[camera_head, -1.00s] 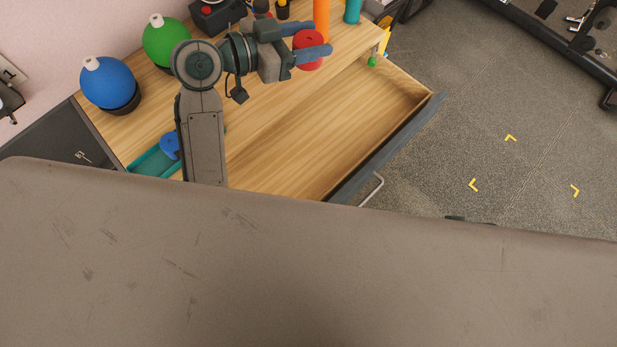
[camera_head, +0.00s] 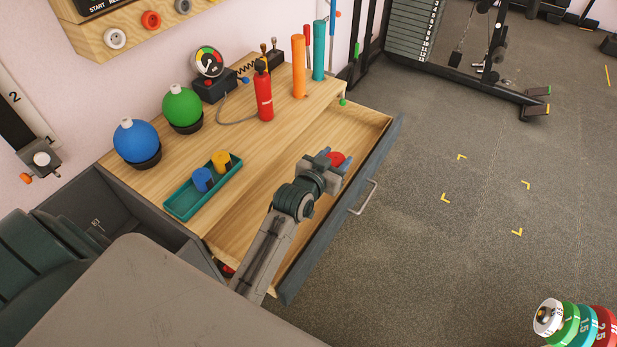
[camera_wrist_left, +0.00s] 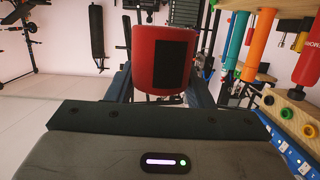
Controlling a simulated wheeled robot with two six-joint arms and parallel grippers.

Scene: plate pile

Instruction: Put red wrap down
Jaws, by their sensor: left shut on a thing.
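The red wrap (camera_head: 337,159) is a small red roll held in my left gripper (camera_head: 334,160), over the open wooden drawer (camera_head: 372,126). In the left wrist view the red wrap (camera_wrist_left: 163,58) shows large, with a dark patch, between the two fingers. The left gripper is shut on it. The green tray (camera_head: 188,207) on the bench holds a blue wrap (camera_head: 203,180) and a yellow wrap (camera_head: 221,161). My right gripper is not in view.
A blue ball (camera_head: 136,140), a green ball (camera_head: 182,105), a red extinguisher-like bottle (camera_head: 264,94) and an orange roller (camera_head: 298,66) stand on the bench. The drawer's front panel (camera_head: 345,205) has a metal handle. The floor to the right is mostly open.

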